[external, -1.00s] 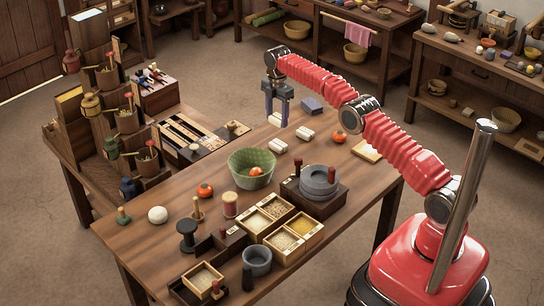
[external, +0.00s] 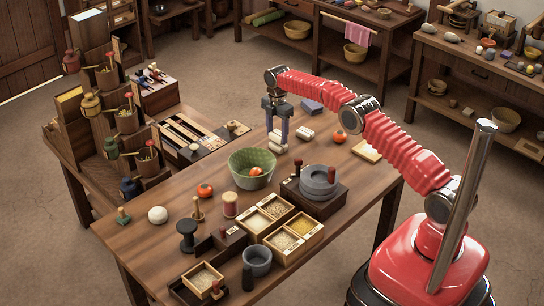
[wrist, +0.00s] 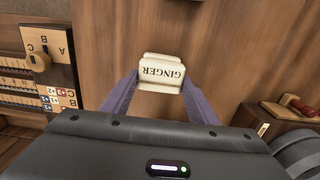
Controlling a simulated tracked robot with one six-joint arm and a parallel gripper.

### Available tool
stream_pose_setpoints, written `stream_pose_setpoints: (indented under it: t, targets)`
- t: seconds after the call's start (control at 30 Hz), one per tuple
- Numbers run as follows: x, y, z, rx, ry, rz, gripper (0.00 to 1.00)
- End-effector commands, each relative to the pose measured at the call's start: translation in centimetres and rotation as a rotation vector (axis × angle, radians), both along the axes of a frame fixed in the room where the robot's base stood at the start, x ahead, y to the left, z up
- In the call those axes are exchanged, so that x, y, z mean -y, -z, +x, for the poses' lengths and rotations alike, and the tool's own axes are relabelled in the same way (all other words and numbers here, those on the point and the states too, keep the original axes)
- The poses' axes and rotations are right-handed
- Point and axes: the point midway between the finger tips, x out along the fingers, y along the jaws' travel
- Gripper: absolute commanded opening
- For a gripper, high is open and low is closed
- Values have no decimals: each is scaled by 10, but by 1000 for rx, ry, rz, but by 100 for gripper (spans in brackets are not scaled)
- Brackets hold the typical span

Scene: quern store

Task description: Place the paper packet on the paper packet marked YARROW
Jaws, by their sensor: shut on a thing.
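My gripper (external: 277,140) is shut on a white paper packet (external: 274,136). In the wrist view this packet (wrist: 162,73) reads GINGER, upside down, between the purple fingers. In the external view a second white packet (external: 279,148) lies on the table directly below the held one. I cannot tell whether the two touch. It is hidden in the wrist view. A third white packet (external: 305,133) lies a little to the right. No YARROW label can be read on either packet.
A green basket (external: 252,168) holding a red-orange fruit stands just in front of the packets. A quern (external: 318,183) on a dark wooden base stands nearby. A blue-purple block (external: 312,106) and a red-orange fruit (external: 339,137) lie behind and to the right.

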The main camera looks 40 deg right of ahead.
Motion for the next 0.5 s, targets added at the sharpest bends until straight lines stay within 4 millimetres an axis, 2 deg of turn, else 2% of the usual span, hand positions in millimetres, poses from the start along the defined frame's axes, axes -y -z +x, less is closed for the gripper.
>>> stream_pose_setpoints:
  t: [0.13,0.5]
  targets:
    - [0,15,0,0,0,0,29]
    - [0,18,0,0,0,0,29]
